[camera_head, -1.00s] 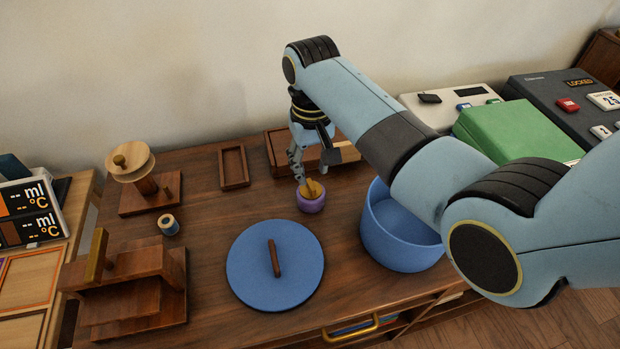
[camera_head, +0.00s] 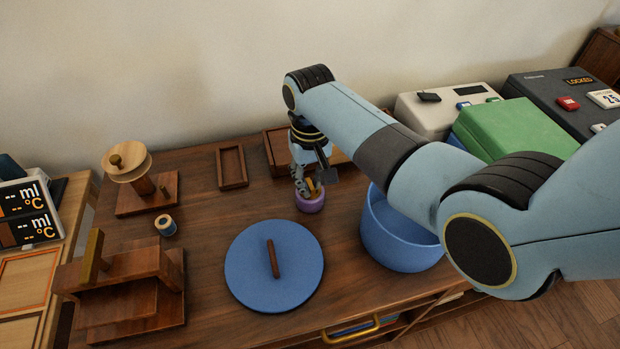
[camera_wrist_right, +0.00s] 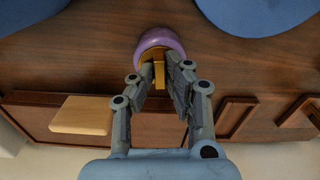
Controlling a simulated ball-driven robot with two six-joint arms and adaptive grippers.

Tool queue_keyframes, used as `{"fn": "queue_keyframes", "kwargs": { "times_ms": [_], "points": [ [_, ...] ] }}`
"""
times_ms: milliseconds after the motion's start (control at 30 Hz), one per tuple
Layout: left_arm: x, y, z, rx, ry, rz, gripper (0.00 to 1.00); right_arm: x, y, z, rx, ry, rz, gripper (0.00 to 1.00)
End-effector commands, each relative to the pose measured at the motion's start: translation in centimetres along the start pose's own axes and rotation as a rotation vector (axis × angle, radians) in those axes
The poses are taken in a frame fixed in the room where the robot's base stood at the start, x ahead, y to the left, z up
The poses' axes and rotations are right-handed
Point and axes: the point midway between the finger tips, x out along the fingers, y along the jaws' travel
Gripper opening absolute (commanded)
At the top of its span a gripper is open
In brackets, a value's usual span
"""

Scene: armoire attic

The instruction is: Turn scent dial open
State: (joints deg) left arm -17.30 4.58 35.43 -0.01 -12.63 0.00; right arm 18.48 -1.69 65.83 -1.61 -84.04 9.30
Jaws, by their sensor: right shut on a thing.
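The scent dial is a small purple round pot (camera_head: 311,205) with a yellow-brown upright handle (camera_head: 313,187) on top, standing on the dark wooden top. My right gripper (camera_head: 309,184) comes down on it from above and partly hides the handle. In the right wrist view the gripper (camera_wrist_right: 160,75) is shut on the handle (camera_wrist_right: 159,74), with a finger on each side. The purple body (camera_wrist_right: 160,42) shows just beyond the fingertips. My left gripper is in no view.
A blue round lid (camera_head: 245,265) with a brown bar handle lies in front of the dial. A blue open tub (camera_head: 400,250) stands close on the right. Wooden stands (camera_head: 130,290) and a small spool (camera_head: 166,226) are at left. A wooden box (camera_head: 272,145) is behind.

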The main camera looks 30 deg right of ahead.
Motion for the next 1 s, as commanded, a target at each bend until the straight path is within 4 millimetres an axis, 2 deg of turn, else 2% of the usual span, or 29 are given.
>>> {"fn": "queue_keyframes", "kwargs": {
  "times_ms": [467, 1000],
  "points": [
    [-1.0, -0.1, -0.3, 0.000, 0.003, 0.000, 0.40, -0.2, 0.0, 0.1, -0.083, -0.002, 0.000, 0.00],
    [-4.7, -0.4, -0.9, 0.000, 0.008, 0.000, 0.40, -0.2, 0.0, 0.0, -0.545, -0.002, 0.000, 0.00]
  ]
}}
